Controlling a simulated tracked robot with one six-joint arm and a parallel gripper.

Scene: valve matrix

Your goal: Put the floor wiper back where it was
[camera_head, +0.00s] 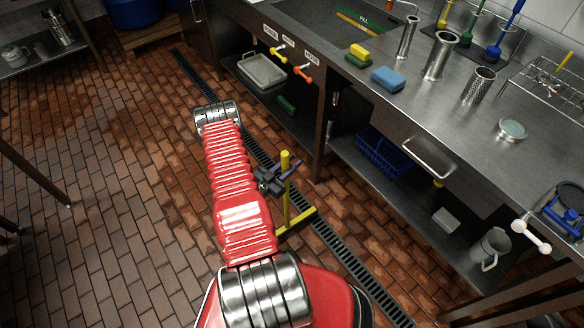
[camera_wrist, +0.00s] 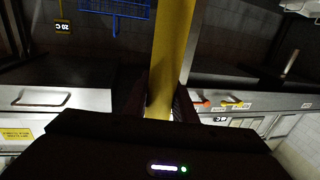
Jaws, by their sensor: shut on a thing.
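The floor wiper (camera_head: 286,204) has a yellow handle and a yellow crossbar at its lower end. It stands roughly upright beside my arm, over the floor drain. I cannot tell whether its crossbar touches the floor. My gripper (camera_head: 280,181) is shut on the handle near its top. In the wrist view the yellow handle (camera_wrist: 175,45) runs from the top edge down between the two dark fingers of my gripper (camera_wrist: 166,101). The wiper's lower end is out of the wrist view.
A slotted drain (camera_head: 345,255) crosses the brick floor. The steel counter (camera_head: 425,105) and its lower shelf, with a blue basket (camera_head: 383,153), stand close on the right. Orange and yellow tap handles (camera_head: 302,73) jut from its front. The floor (camera_head: 100,160) at left is mostly clear.

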